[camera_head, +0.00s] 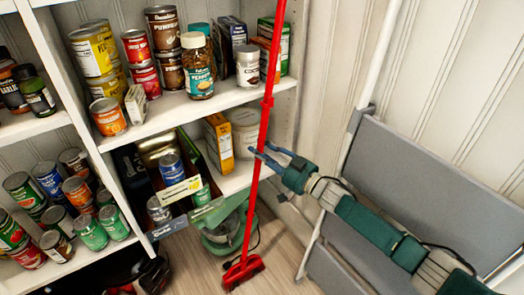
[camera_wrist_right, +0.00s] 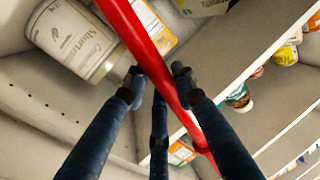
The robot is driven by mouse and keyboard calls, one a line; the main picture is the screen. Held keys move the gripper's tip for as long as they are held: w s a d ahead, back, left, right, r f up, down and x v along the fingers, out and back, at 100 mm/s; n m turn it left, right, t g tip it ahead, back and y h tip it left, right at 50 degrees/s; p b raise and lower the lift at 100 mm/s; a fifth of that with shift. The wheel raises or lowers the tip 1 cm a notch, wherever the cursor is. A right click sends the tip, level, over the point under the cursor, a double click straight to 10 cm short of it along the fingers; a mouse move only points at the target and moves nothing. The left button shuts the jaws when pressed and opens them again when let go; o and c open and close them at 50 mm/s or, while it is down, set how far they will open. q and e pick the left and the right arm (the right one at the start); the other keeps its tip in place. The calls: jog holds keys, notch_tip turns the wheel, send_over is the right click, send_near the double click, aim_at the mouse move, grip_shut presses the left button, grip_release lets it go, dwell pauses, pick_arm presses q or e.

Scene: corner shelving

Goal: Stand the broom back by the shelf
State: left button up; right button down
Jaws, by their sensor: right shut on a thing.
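The red broom (camera_head: 262,130) stands nearly upright in front of the shelf (camera_head: 232,95), leaning a little in the head view. Its red head (camera_head: 243,271) is down at the wooden floor; I cannot tell if it touches. My right gripper (camera_head: 264,156) is shut on the broom's handle at about mid-height, with its arm coming in from the right. In the right wrist view the blue fingers (camera_wrist_right: 158,80) are at the red handle (camera_wrist_right: 150,55), which crosses diagonally. The top of the handle is out of view. My left gripper is not in view.
The shelves hold several cans, jars and boxes. A white tub (camera_head: 246,130) sits just behind the handle. A green appliance (camera_head: 224,232) is below the shelf, left of the broom. A grey folded step ladder (camera_head: 400,185) leans at the wall on the right, close to my right arm.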

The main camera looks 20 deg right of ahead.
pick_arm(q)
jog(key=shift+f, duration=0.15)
pick_arm(e)
jog(key=shift+w+a, duration=0.1)
jog(key=shift+w, duration=0.1)
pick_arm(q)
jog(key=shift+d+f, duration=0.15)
pick_arm(e)
jog(key=shift+w, duration=0.15)
jog(key=c, duration=1.3)
grip_release()
jog(key=shift+c, duration=0.2)
jog(key=o, duration=0.3)
jog(key=shift+f, duration=0.2)
jog(key=o, duration=0.5)
jog(key=shift+r, duration=0.1)
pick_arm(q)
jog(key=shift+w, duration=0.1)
